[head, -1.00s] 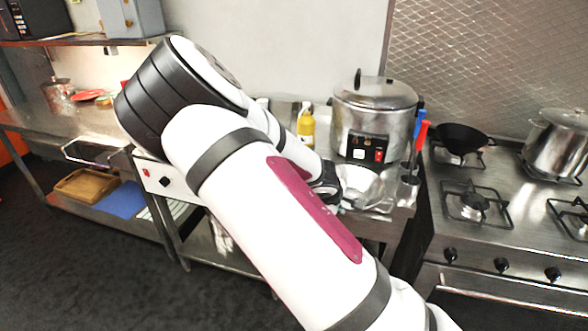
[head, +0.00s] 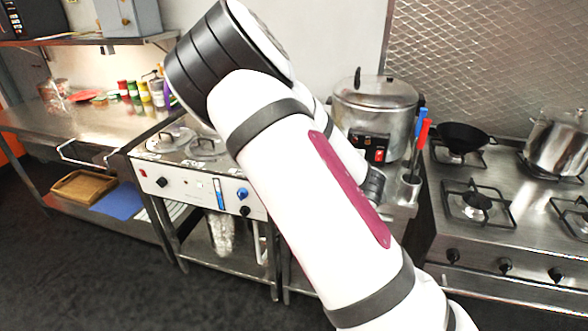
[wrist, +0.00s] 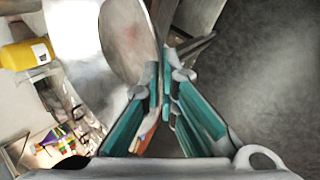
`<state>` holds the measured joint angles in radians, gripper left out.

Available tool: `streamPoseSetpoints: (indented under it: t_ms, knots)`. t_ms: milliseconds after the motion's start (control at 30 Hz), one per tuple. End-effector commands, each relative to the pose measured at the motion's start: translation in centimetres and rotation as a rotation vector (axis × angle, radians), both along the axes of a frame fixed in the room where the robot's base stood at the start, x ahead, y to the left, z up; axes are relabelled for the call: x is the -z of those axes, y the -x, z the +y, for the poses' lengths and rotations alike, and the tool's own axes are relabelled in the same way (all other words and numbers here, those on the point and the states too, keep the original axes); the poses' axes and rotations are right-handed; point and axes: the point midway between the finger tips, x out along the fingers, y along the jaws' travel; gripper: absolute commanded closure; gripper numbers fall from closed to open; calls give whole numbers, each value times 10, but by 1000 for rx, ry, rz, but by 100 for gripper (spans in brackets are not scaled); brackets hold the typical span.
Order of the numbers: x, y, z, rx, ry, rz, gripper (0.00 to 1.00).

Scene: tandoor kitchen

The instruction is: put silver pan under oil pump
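The silver pan (wrist: 126,38) shows in the wrist view as a shiny round surface at the top middle, tilted in the picture. Its edge runs down to the fingertips of my gripper (wrist: 166,88). The teal fingers are close together and appear closed on this edge. In the head view my arm hides the pan and the gripper. I cannot pick out an oil pump for certain. A yellow bottle (wrist: 27,54) with a label lies at the left of the wrist view, apart from the fingers; my arm hides it in the head view.
A large lidded steel cooker (head: 374,108) stands behind my arm. A holder (head: 411,190) with blue and red handled tools is beside it. The stove (head: 500,225) at right carries a black wok (head: 460,137) and a steel pot (head: 556,143). A white-fronted counter unit (head: 200,190) with knobs stands left.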

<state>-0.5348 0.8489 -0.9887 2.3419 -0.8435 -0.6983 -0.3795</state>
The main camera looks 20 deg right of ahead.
Motion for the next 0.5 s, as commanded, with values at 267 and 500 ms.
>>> streamPoseSetpoints:
  t_ms: [267,500]
  knots:
    - [-5,3,1,-99,-6,-9,100]
    - [-8,8,4,-192,-5,-9,100]
